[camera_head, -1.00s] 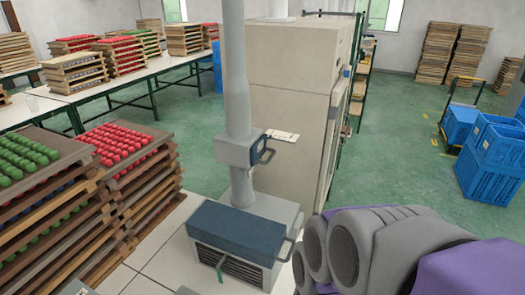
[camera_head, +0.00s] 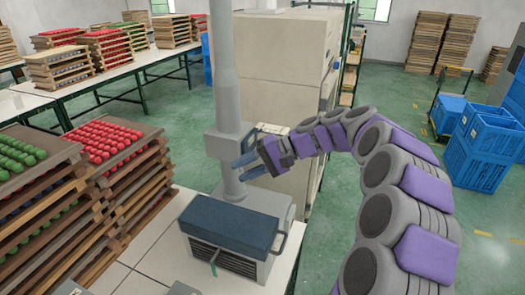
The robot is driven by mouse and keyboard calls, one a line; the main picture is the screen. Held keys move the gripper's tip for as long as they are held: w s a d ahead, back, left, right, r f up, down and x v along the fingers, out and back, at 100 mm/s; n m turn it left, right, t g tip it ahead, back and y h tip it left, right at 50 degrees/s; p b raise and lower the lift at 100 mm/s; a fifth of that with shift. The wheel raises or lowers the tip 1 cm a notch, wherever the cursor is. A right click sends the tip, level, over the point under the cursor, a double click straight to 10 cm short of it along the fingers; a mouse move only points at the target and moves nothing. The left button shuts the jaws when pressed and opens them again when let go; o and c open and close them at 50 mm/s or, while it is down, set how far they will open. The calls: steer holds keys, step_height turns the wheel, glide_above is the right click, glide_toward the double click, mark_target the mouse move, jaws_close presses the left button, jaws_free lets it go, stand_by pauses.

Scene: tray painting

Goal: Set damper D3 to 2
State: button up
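A grey damper housing (camera_head: 217,146) sits on the vertical grey duct (camera_head: 224,60). Its dark side handle is largely hidden now behind my gripper. No D3 mark or scale number is readable at this size. My gripper (camera_head: 243,169) is at the right side of the housing, fingers pointing left. Two blue-grey fingers show with a gap between them, so it looks open. Whether a finger touches the handle cannot be told.
A grey unit with a blue top (camera_head: 230,225) stands below the duct on a white table (camera_head: 150,240). A beige cabinet (camera_head: 275,80) stands close behind my gripper. Stacked trays of red and green pieces (camera_head: 110,140) are at left. Blue crates (camera_head: 480,150) stand at right.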

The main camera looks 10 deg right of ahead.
steer(key=w+d+f+m+t, duration=0.1)
steer(key=w+d+f+t, duration=0.15)
steer(key=w+d, duration=0.4)
steer(key=w+d+f+m+t, duration=0.2)
steer(key=w+d+f, duration=0.1)
steer(key=d, duration=0.6)
steer(key=w+d+f+m+t, duration=0.1)
steer(key=w+d+f+t, duration=0.15)
steer(key=w+d, duration=0.4)
steer(key=x, duration=0.9)
steer(key=b+x, duration=0.1)
steer(key=x, duration=0.4)
steer(key=shift+s+a+r, duration=0.1)
steer(key=shift+a, duration=0.4)
steer(key=shift+c, duration=0.3)
jaws_close()
